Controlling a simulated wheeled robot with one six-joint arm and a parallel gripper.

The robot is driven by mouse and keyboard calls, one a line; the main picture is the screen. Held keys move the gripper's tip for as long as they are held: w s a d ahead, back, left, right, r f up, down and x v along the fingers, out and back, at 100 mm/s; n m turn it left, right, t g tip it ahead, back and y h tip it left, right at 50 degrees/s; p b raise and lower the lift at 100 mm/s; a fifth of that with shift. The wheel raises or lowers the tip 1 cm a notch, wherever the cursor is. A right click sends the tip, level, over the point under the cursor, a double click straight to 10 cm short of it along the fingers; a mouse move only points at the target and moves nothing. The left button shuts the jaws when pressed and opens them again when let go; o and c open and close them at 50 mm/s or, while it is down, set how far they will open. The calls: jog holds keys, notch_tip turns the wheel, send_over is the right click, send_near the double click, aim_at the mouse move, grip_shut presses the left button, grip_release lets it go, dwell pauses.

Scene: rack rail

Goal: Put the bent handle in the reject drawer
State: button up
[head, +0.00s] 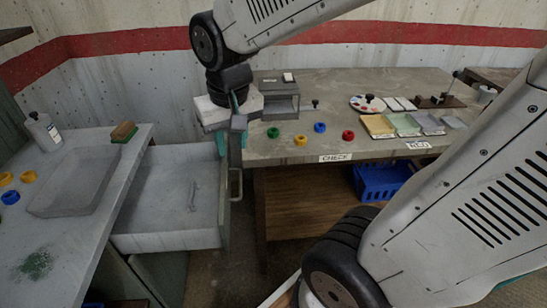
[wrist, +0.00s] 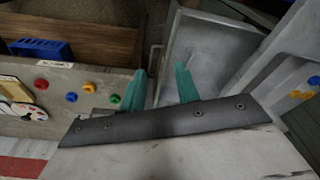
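A grey drawer (head: 150,238) stands pulled open from the left bench. A small, thin light-grey handle (head: 194,196) lies on the drawer floor, nearer the front panel; it is too small to tell how bent it is. My gripper (head: 233,146) points down above the top of the drawer's front panel, to the right of the handle and higher. In the wrist view, the teal fingers of my gripper (wrist: 160,88) are apart with nothing held between them.
The check table (head: 330,135) at right holds coloured rings, a grey box (head: 280,100) and several coloured trays. A blue crate (head: 380,180) is under it. The left bench (head: 100,205) holds a grey tray (head: 75,188), a bottle (head: 43,131) and a brush (head: 123,132).

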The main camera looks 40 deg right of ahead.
jog(key=s+r+n, duration=0.2)
jog(key=s, duration=1)
jog(key=shift+s+r+g, duration=0.35)
jog(key=shift+r+g, duration=0.05)
